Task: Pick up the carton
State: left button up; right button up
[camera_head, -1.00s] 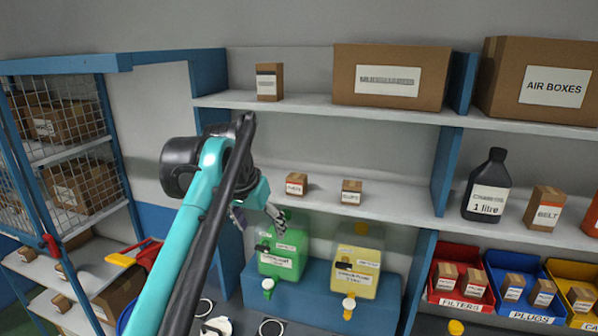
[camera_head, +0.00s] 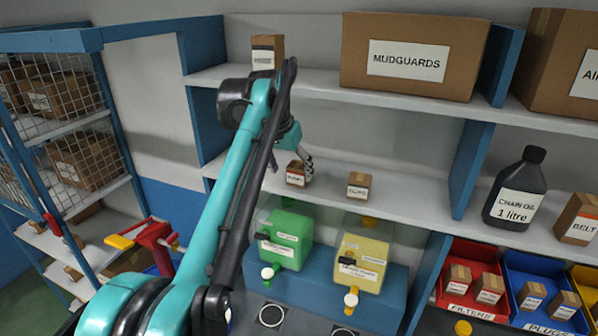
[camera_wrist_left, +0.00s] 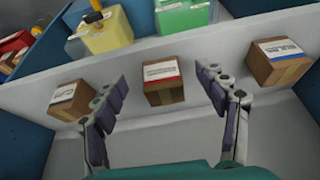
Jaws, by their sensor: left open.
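Several small brown cartons with white labels stand on the middle shelf. In the left wrist view, one carton with a red-striped label (camera_wrist_left: 163,80) lies ahead between the spread fingers. It also shows in the head view (camera_head: 296,175), just below my left gripper (camera_head: 304,158). A second carton (camera_head: 359,186) stands to its right, and in the wrist view it is at the left (camera_wrist_left: 73,101). A third carton (camera_wrist_left: 278,63) shows at the right of the wrist view; my arm hides it in the head view. My left gripper is open and empty. My right gripper is not in view.
Above is a shelf with a MUDGUARDS box (camera_head: 413,55). Below stand a green container (camera_head: 289,243) and a yellow container (camera_head: 362,262). A black oil bottle (camera_head: 517,190) and blue uprights (camera_head: 468,170) are at the right. Bare shelf lies between the cartons.

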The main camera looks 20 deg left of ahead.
aim_at(298, 165)
pick_arm(q)
jog(key=shift+w+r, duration=0.1)
jog(key=shift+w, duration=0.95)
jog(key=w+f, duration=0.2)
jog(key=w, duration=0.1)
jog(key=shift+p, duration=0.35)
jog(key=shift+f, duration=0.5)
jog(key=c, duration=1.3)
